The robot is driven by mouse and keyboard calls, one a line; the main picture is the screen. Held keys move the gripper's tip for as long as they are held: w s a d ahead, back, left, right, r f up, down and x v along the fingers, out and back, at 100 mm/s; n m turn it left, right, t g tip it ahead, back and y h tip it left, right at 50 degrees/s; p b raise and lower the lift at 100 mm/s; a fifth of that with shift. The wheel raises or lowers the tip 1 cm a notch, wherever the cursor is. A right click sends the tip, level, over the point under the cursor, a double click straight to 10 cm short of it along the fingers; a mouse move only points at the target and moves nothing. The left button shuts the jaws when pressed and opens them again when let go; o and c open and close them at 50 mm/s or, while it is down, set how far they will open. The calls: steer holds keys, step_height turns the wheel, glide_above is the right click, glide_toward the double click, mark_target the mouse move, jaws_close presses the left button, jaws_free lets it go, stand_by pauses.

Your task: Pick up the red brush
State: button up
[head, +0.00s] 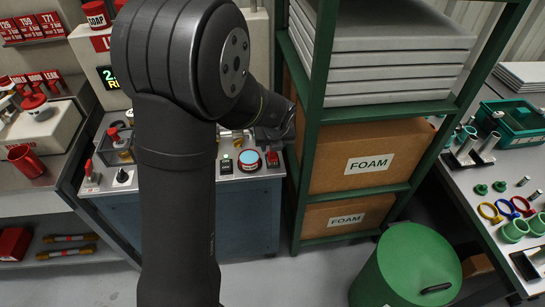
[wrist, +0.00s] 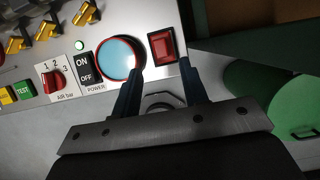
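I cannot make out a red brush in either view; my own arm hides part of the middle of the head view. In the wrist view, my gripper (wrist: 158,72) is open, its two dark fingers apart with no object held between them. The fingertips reach toward the front edge of a control panel (wrist: 205,75), beside a round blue button (wrist: 120,58) and a red square button (wrist: 163,46). In the head view, the end of my arm is above the panel's right side, and the fingers are hard to tell there.
A green rack (head: 313,95) with boxes marked FOAM stands right of the panel. A green drum (head: 405,265) is on the floor. The right bench (head: 462,185) holds rings and cups. A red mug (head: 25,160) stands on the left bench.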

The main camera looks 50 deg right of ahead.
steer(key=shift+d+x, duration=0.15)
steer(key=shift+x, duration=1.7)
steer(key=shift+d+x, duration=0.15)
steer(key=shift+x, duration=1.75)
steer(key=shift+r, duration=0.1)
steer(key=c, duration=0.7)
steer(key=shift+c, duration=0.2)
step_height(320, 180, up, 10)
steer(key=shift+r, duration=0.1)
